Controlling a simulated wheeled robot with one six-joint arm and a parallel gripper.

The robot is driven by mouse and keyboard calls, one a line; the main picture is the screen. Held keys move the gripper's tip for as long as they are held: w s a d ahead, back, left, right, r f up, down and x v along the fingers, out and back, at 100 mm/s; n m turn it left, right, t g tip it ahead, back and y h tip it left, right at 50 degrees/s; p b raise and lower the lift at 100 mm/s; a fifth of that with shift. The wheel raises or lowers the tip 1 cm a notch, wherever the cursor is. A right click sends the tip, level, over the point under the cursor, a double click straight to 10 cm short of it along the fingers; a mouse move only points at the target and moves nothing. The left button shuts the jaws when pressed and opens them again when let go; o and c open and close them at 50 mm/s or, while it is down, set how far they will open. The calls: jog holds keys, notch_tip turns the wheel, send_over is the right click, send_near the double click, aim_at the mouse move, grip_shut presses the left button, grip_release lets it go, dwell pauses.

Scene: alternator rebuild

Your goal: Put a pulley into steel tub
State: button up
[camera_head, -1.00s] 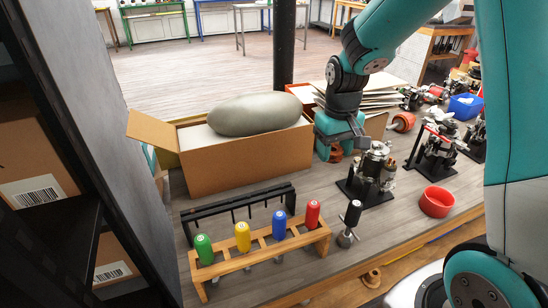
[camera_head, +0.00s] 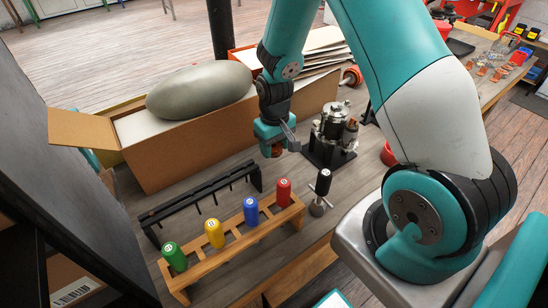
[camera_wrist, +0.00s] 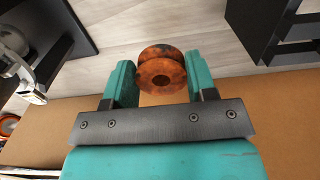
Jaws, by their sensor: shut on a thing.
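My gripper (camera_head: 274,146) is shut on a rusty orange-brown pulley (camera_wrist: 162,72). In the wrist view the grooved pulley, with a dark centre hole, sits between the two teal fingers. In the head view a small part of the pulley (camera_head: 277,152) shows under the gripper. The gripper hangs over the bench, in front of the cardboard box and left of the alternator on its black stand. I cannot make out a steel tub in either current view.
A cardboard box (camera_head: 185,146) holding a big grey-green oval object (camera_head: 199,90) stands behind left. A black rack (camera_head: 203,195) and a wooden rack (camera_head: 238,251) of coloured-handled tools are in front. An alternator (camera_head: 333,122) and a partly hidden red bowl (camera_head: 388,154) are to the right.

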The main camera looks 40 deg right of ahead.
aim_at(275, 167)
jog(key=shift+f, duration=2.7)
jog(key=shift+f, duration=0.2)
jog(key=o, duration=1)
jog(key=shift+r, duration=0.1)
